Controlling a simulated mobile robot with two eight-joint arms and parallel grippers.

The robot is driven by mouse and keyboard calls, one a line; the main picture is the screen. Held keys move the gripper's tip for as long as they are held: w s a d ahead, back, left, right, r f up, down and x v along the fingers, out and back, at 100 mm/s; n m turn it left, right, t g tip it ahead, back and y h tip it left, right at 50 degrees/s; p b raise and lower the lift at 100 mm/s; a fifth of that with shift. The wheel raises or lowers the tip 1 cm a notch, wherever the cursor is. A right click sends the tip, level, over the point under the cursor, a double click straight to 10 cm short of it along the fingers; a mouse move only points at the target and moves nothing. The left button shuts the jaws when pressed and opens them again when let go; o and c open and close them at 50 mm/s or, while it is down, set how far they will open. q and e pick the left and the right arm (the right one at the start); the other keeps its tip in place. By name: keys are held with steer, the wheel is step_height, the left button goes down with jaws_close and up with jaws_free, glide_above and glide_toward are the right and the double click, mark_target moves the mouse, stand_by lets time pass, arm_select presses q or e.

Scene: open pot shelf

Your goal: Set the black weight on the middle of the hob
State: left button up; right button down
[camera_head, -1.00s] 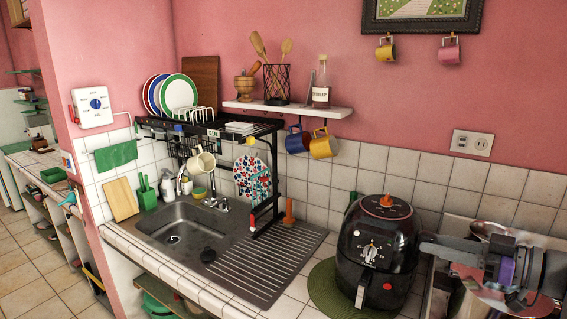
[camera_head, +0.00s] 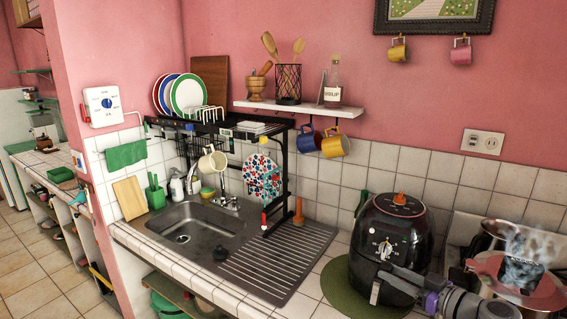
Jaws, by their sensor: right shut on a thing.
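My right gripper (camera_head: 402,279) comes in from the lower right, low in front of the black air fryer (camera_head: 392,225). Its jaws are shut on a dark thing beside the fryer's front handle; the two blend, so I cannot tell whether it is the black weight or the handle. I cannot pick out the black weight for certain elsewhere. The hob surface is not clearly visible at the right edge, where a dark pot (camera_head: 488,237) and a red round lid-like thing (camera_head: 548,292) stand with steam or smoke above. My left gripper is not in view.
The fryer stands on a green round mat (camera_head: 335,290). To its left are the steel sink (camera_head: 200,228) with its ribbed drainer and a black dish rack (camera_head: 215,128). A white shelf (camera_head: 300,109) and hanging mugs are above.

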steer(key=a+f+m+h, duration=0.1)
steer(key=a+f, duration=0.2)
steer(key=f, duration=0.2)
steer(key=a+f+m+t+h, duration=0.1)
steer(key=a+f+h, duration=0.1)
steer(key=f, duration=0.3)
steer(key=s+a+f+m+t+h, duration=0.1)
steer(key=a+f, duration=0.2)
steer(key=f, duration=0.3)
steer(key=shift+a+m, duration=0.3)
steer(key=shift+a, duration=0.1)
steer(key=shift+f, duration=0.1)
